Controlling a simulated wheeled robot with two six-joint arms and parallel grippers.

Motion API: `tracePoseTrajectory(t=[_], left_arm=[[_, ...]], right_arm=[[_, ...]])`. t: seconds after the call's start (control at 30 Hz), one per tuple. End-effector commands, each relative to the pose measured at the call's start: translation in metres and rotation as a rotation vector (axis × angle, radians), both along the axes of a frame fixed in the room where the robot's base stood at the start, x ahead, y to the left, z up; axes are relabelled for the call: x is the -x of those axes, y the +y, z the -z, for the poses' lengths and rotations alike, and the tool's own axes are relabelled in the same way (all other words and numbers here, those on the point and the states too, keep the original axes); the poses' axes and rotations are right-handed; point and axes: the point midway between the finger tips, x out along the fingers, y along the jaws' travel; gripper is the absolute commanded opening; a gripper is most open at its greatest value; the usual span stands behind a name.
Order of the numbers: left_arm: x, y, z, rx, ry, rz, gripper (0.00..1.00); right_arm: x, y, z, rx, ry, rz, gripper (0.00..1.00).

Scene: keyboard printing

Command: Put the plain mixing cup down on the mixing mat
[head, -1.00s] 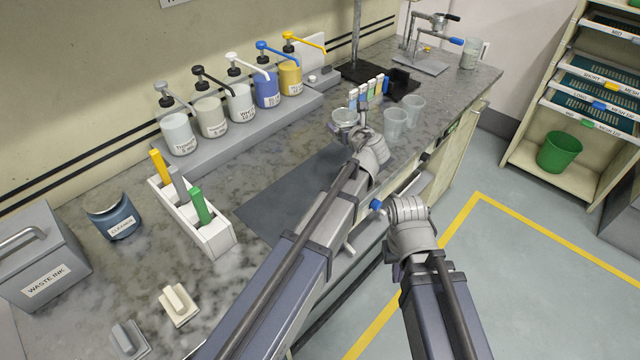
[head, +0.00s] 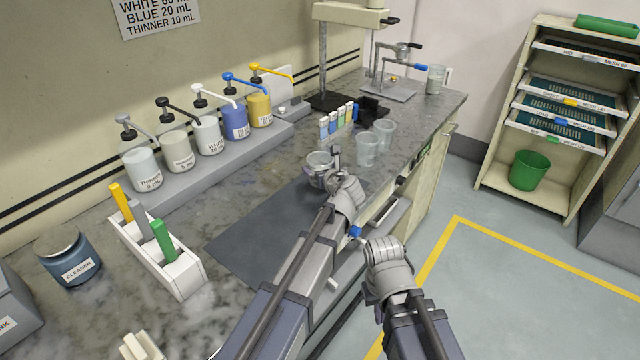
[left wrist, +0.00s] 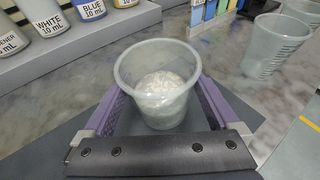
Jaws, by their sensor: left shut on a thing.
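The plain mixing cup (head: 318,180) is clear and upright, held between the fingers of my left gripper (head: 333,165) at the far end of the dark grey mixing mat (head: 255,238). In the left wrist view the cup (left wrist: 158,90) sits between the two purple fingers, with a pale speckled patch seen in it. The mat's dark surface (left wrist: 95,118) shows around the fingers. I cannot tell whether the cup's base touches the mat. My right gripper (head: 368,243) hangs off the counter's front side, its fingers mostly hidden.
Pump bottles (head: 208,134) line the back. A white holder (head: 172,272) with coloured tools stands left of the mat. The mat's near part is clear.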

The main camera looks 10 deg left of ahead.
Motion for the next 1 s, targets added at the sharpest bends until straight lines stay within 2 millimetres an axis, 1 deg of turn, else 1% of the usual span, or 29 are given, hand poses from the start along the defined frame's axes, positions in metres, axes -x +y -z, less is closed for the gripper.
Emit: tracePoseTrajectory(t=[0.07, 0.3, 0.37, 0.67, 0.8, 0.83, 0.87, 1.0], left_arm=[[0.000, 0.000, 0.004, 0.000, 0.000, 0.000, 0.21], [0.000, 0.000, 0.033, 0.000, 0.000, 0.000, 0.21], [0.000, 0.000, 0.038, 0.000, 0.000, 0.000, 0.21], [0.000, 0.000, 0.036, 0.000, 0.000, 0.000, 0.21], [0.000, 0.000, 0.041, 0.000, 0.000, 0.000, 0.21], [0.000, 0.000, 0.040, 0.000, 0.000, 0.000, 0.96], [0.000, 0.000, 0.039, 0.000, 0.000, 0.000, 1.00], [0.000, 0.000, 0.039, 0.000, 0.000, 0.000, 1.00]], right_arm=[[0.000, 0.000, 0.004, 0.000, 0.000, 0.000, 0.00], [0.000, 0.000, 0.033, 0.000, 0.000, 0.000, 0.00], [0.000, 0.000, 0.038, 0.000, 0.000, 0.000, 0.00], [0.000, 0.000, 0.036, 0.000, 0.000, 0.000, 0.00], [0.000, 0.000, 0.041, 0.000, 0.000, -0.001, 0.00], [0.000, 0.000, 0.040, 0.000, 0.000, -0.001, 0.00], [0.000, 0.000, 0.039, 0.000, 0.000, -0.001, 0.00], [0.000, 0.000, 0.039, 0.000, 0.000, 0.000, 0.00]])
